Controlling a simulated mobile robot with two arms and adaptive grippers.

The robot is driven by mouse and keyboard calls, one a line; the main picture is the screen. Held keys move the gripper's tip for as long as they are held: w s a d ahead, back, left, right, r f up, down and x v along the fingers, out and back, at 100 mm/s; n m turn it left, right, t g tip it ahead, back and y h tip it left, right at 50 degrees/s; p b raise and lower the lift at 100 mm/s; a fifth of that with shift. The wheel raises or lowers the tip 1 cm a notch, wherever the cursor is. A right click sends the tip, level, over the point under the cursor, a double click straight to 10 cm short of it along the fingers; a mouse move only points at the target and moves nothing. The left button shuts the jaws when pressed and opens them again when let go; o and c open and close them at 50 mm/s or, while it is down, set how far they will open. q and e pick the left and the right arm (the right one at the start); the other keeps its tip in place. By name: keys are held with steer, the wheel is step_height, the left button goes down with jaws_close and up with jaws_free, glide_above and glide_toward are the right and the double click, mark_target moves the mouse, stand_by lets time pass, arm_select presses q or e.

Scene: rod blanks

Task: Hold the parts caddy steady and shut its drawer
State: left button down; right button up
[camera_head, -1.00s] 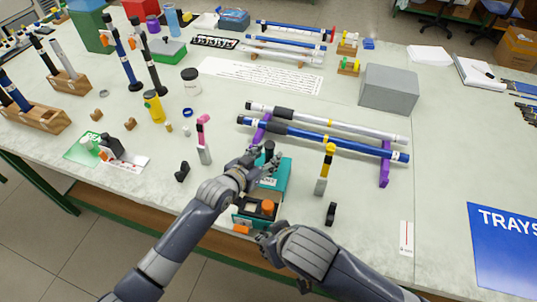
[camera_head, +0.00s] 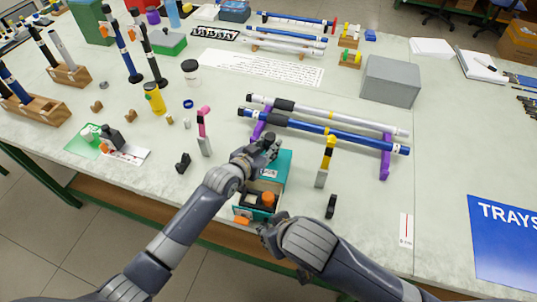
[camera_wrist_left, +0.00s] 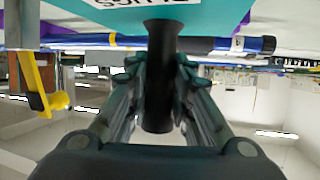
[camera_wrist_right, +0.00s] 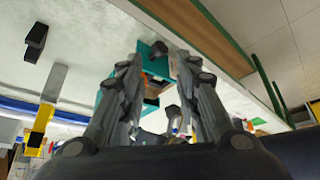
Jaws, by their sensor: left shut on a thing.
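The teal parts caddy (camera_head: 283,170) is near the table's front edge in the head view. Its drawer (camera_head: 249,211) stands open toward me, with an orange round part (camera_head: 268,199) and dark parts inside. An orange piece (camera_head: 241,221) shows at the drawer's front. My left gripper (camera_head: 269,147) is shut on the black post (camera_wrist_left: 160,80) on top of the caddy. My right gripper (camera_head: 264,227) is open and empty beside the drawer's front right. In the right wrist view the caddy (camera_wrist_right: 150,60) shows beyond its fingers; contact cannot be told.
A grey-and-yellow tool (camera_head: 322,168) and a black clip (camera_head: 331,206) stand right of the caddy. A pink-and-grey tool (camera_head: 203,140) and another black clip (camera_head: 183,163) are to its left. Behind it, long tubes (camera_head: 330,130) lie on purple supports (camera_head: 385,165).

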step_height(320, 180, down, 6)
steer(key=d+m+t+h, duration=0.1)
steer(key=m+t+h, duration=0.15)
steer(key=m, duration=0.35)
steer(key=s+a+m+t+h, duration=0.2)
steer(key=s+a+m+t, duration=0.35)
steer(key=s, duration=0.25)
steer(key=r+x, duration=0.1)
steer(key=x, duration=1.1)
steer(key=shift+w+n, duration=0.3)
steer(key=shift+n, duration=0.15)
steer(key=shift+d+r, duration=0.1)
steer(key=shift+c, duration=0.4)
